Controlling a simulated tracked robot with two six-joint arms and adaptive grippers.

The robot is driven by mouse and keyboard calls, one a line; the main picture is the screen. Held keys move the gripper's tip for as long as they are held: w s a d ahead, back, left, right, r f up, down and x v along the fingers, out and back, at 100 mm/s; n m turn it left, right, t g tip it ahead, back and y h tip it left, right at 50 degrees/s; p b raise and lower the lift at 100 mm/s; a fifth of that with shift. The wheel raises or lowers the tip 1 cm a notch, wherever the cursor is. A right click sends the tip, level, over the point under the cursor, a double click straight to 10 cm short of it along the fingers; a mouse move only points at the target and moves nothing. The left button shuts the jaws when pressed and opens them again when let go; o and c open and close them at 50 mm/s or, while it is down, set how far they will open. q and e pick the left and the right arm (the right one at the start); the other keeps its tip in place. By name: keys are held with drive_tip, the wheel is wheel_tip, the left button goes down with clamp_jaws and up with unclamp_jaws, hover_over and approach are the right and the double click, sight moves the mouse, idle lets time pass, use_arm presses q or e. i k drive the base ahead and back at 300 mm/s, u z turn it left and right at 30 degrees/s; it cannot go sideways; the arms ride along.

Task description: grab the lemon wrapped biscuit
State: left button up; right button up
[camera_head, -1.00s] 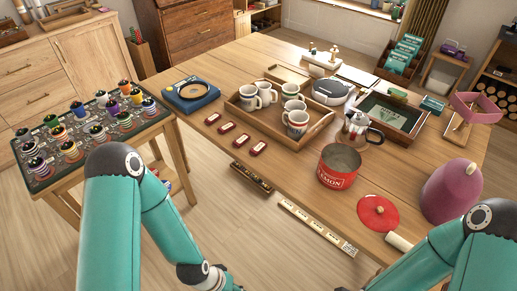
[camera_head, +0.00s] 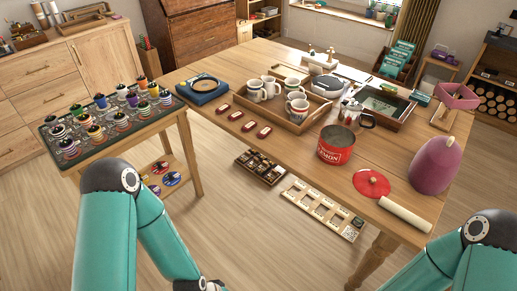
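Several small red-wrapped pieces lie in a row near the table's front left edge, among them one at the left end (camera_head: 224,108) and one at the right end (camera_head: 264,132). Their labels are too small to read, so I cannot tell whether one is the lemon biscuit. My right gripper is out of view.
A wooden tray of mugs (camera_head: 299,121) stands behind the red pieces. A side table with a dark board (camera_head: 68,147) of jars stands left.

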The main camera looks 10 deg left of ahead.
sight(265, 131)
drive_tip(key=z, duration=0.05)
drive_tip(key=k, duration=0.65)
drive_tip(key=u, duration=0.75)
drive_tip(key=i, duration=2.2)
drive_tip(key=z, duration=0.65)
